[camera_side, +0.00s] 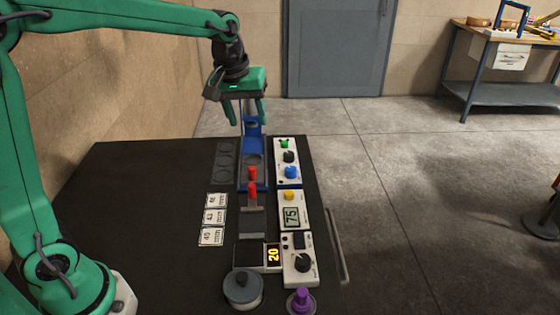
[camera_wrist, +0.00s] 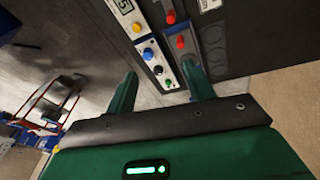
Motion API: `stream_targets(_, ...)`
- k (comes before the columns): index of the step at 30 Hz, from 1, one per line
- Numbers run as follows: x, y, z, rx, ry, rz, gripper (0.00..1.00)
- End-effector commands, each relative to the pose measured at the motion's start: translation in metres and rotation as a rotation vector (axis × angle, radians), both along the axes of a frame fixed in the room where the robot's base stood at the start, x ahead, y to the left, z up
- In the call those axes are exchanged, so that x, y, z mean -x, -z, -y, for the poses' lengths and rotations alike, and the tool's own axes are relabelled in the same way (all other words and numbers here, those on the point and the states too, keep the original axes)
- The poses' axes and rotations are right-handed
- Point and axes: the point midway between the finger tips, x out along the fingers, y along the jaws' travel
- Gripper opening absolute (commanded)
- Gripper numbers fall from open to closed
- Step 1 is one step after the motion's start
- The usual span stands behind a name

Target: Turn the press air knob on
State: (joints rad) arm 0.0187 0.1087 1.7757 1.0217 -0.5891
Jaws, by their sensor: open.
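A white control panel (camera_side: 279,176) stands at the right of the blue press (camera_side: 253,142). It carries a green button or knob (camera_side: 284,143), a black knob (camera_side: 289,157) and a blue knob (camera_side: 291,172). The labels are too small to read, so I cannot tell which is the press air knob. In the wrist view the blue knob (camera_wrist: 148,53), black knob (camera_wrist: 158,70) and green knob (camera_wrist: 169,84) lie in a row, seen between my fingers. My gripper (camera_side: 247,117) is open and empty, above the far end of the press, apart from the panel.
Two red knobs (camera_side: 252,173) (camera_side: 252,190) rise from the press line. Nearer are a yellow button (camera_side: 289,195), a display reading 75 (camera_side: 291,216), an orange display (camera_side: 273,255), a grey lidded pot (camera_side: 243,288) and a purple knob (camera_side: 300,298). Cards (camera_side: 213,217) lie left; the dark table's left side is clear.

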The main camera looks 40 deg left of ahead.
Motion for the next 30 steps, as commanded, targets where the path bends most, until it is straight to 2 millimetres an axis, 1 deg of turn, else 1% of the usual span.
stream_targets(1, -0.011, 0.007, 0.001, 0.005, -0.022, -0.015, 0.53)
stream_targets(5, -0.037, 0.023, 0.002, 0.019, -0.087, -0.044, 0.53)
stream_targets(9, -0.063, 0.044, 0.004, 0.031, -0.157, -0.077, 0.53)
stream_targets(14, -0.09, 0.072, 0.006, 0.042, -0.238, -0.113, 0.53)
stream_targets(18, -0.111, 0.098, 0.008, 0.049, -0.306, -0.144, 0.53)
stream_targets(21, -0.123, 0.115, 0.01, 0.053, -0.35, -0.161, 0.53)
stream_targets(24, -0.131, 0.128, 0.01, 0.054, -0.381, -0.173, 0.53)
stream_targets(27, -0.135, 0.135, 0.011, 0.056, -0.4, -0.181, 0.53)
stream_targets(30, -0.137, 0.139, 0.011, 0.056, -0.409, -0.185, 0.53)
